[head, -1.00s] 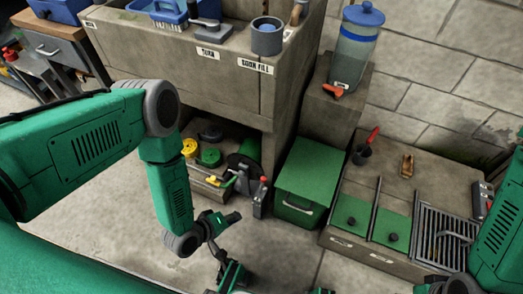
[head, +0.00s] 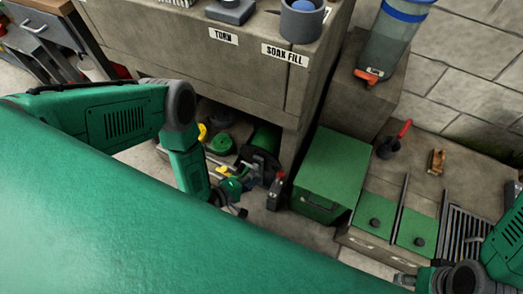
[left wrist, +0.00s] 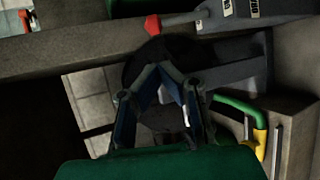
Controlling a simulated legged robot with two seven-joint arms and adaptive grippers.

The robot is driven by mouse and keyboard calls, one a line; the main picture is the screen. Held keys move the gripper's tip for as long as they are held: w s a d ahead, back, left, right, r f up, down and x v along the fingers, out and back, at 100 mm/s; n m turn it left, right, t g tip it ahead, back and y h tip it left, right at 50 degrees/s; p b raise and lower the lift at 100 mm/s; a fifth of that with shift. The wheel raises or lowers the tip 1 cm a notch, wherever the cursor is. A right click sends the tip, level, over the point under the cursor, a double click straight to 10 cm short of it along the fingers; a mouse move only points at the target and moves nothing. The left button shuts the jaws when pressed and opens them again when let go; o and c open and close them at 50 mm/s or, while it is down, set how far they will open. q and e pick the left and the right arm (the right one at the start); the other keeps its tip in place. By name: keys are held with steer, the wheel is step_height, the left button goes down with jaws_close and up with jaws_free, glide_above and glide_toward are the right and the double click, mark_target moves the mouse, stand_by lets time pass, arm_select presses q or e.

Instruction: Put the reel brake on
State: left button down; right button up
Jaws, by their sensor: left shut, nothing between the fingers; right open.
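The reel (head: 265,143), a green drum with a dark end plate, sits low under the stone trough. Beside it is a grey brake post (head: 274,192) with a red-tipped lever. In the left wrist view the lever's red knob (left wrist: 152,25) and grey arm lie just beyond my left gripper (left wrist: 167,70), whose fingers are together and empty. I cannot tell whether the fingertips touch anything. A green and yellow crank (left wrist: 250,118) is right of the fingers. In the head view my left gripper (head: 236,209) is partly behind my body. My right gripper (head: 405,279) is open at lower right.
A green box (head: 331,172) stands right of the brake post. Further right is a stone bench (head: 465,175) with green panels and a grate. The trough (head: 200,50) overhangs the reel. A green coil (head: 219,144) lies left of the reel.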

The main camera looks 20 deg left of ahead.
mark_target(281, 167)
arm_select(q)
steer(key=b+x, duration=0.3)
steer(key=x, duration=0.5)
steer(key=shift+w+d, duration=0.15)
steer(key=shift+d, duration=0.05)
steer(key=shift+a, duration=0.1)
